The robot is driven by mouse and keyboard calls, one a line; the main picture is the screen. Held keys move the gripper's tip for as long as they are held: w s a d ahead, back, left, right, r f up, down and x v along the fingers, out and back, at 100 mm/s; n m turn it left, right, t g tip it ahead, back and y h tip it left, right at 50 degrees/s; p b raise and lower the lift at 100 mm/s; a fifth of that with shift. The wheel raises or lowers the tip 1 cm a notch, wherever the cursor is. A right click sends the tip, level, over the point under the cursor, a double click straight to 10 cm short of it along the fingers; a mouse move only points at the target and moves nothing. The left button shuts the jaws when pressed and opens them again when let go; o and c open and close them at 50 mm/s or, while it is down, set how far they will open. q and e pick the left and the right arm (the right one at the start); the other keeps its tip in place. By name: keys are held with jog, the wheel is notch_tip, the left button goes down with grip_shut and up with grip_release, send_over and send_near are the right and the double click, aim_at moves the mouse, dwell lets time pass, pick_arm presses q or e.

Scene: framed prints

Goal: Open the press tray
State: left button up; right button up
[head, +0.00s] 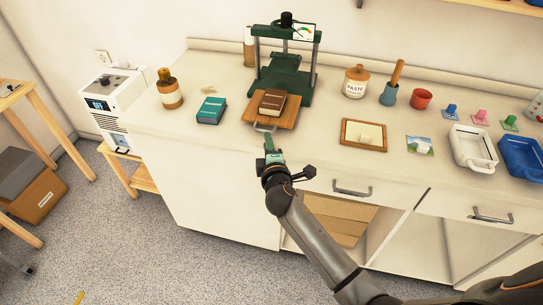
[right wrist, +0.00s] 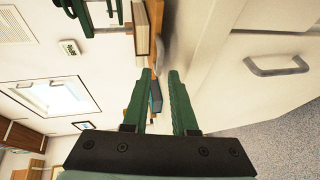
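The press tray (head: 287,110) is a wooden board with a metal handle (head: 264,128) on its front edge. It juts forward from the base of the dark green press (head: 285,72), and a brown book (head: 272,102) lies on it. The tray's edge (right wrist: 154,47) and the book (right wrist: 141,28) also show in the right wrist view. My right gripper (head: 268,145) is just in front of the handle, near the counter's front edge. In the right wrist view its green fingers (right wrist: 155,78) are apart, with nothing held between them. My left gripper is not in view.
A teal book (head: 211,110) and a brown bottle (head: 169,90) stand left of the tray. A framed print (head: 363,134), paste jar (head: 355,82) and white tray (head: 472,148) are to the right. A drawer handle (head: 352,189) sticks out below the counter, right of my gripper.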

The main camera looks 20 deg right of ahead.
jog(key=v, duration=0.7)
jog(key=shift+s, duration=0.4)
jog(key=shift+a, duration=0.1)
jog(key=s+f+m+g+y+p, duration=0.1)
jog(key=s+f+m+g+y, duration=0.1)
jog(key=s+f+m, duration=0.4)
jog(key=s+f+m+g+y+p, duration=0.1)
jog(key=s+f+m+g+y, duration=0.2)
jog(key=s+f+m, duration=0.3)
jog(key=s+f+g, duration=0.1)
jog(key=s+f, duration=0.4)
jog(key=s, duration=0.6)
jog(key=shift+f+m, duration=0.15)
jog(key=shift+m, duration=0.25)
